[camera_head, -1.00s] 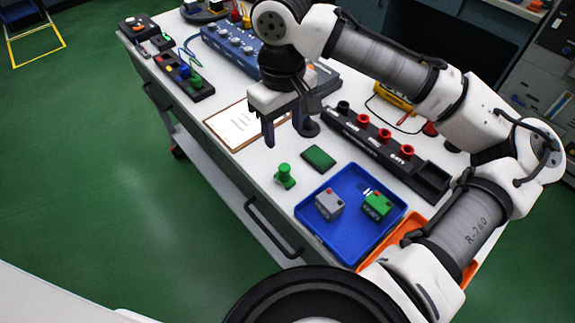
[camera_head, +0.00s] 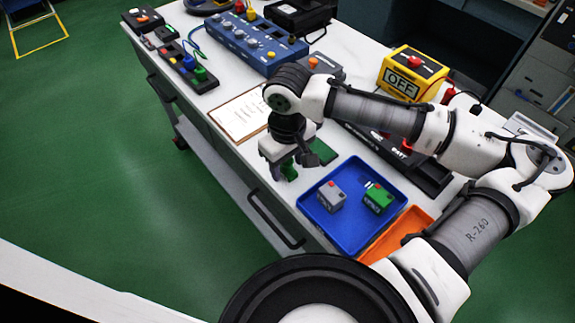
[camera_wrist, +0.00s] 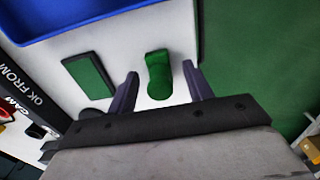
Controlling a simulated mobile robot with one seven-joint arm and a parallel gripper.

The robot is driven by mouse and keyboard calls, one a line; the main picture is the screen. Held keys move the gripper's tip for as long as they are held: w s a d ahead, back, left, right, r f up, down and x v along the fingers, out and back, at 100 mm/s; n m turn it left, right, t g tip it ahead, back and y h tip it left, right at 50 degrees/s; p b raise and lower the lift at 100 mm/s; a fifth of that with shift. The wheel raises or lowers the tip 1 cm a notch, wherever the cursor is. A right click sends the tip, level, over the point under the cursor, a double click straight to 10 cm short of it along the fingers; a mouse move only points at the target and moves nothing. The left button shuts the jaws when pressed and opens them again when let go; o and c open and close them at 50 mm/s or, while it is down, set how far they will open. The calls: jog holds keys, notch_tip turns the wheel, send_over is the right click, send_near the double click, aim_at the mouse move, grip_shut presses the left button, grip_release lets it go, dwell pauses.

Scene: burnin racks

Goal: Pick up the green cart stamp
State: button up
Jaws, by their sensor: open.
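The green stamp (camera_wrist: 158,75) stands on the white table top, near the table's edge. In the wrist view it shows between the two fingers of my gripper (camera_wrist: 163,82), with white table visible on either side of it. My gripper is open and no finger clearly touches the stamp. In the head view my gripper (camera_head: 283,170) is low over the table and hides most of the stamp (camera_head: 289,172). A green ink pad (camera_wrist: 90,75) with a dark rim lies beside the stamp; it also shows behind my gripper in the head view (camera_head: 324,152).
A blue tray (camera_head: 348,242) holding a grey block (camera_head: 330,196) and a green block (camera_head: 378,199) is right of my gripper. A clipboard (camera_head: 238,118) lies to the left. The table edge is close to the stamp.

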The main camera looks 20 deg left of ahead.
jog(key=c, duration=1.1)
jog(key=shift+r, duration=0.15)
notch_tip(320, 180, up, 20)
jog(key=shift+b, duration=0.35)
